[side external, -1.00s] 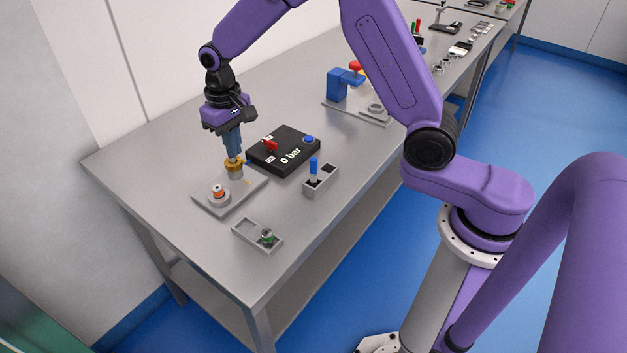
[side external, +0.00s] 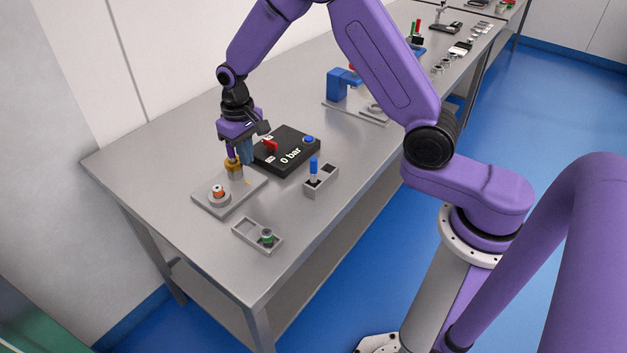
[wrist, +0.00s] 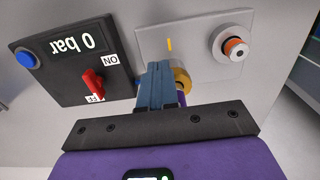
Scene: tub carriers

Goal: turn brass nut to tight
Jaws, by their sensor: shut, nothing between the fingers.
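The brass nut (side external: 233,164) sits on a grey post on a light grey plate (side external: 210,199). In the wrist view the nut (wrist: 183,79) shows partly behind my fingers, at their right. A yellow mark (wrist: 170,44) is on the plate beside the post. My gripper (side external: 246,158) is shut and empty, pointing down, with its blue-grey fingers close beside the nut. I cannot tell whether they touch it. The fingers (wrist: 155,77) stand together in the wrist view.
A black box (side external: 285,150) reading "0 bar", with a red switch and a blue button, stands close beside my fingers. An orange-topped fitting (side external: 218,191) is on the same plate. The table's left end is clear.

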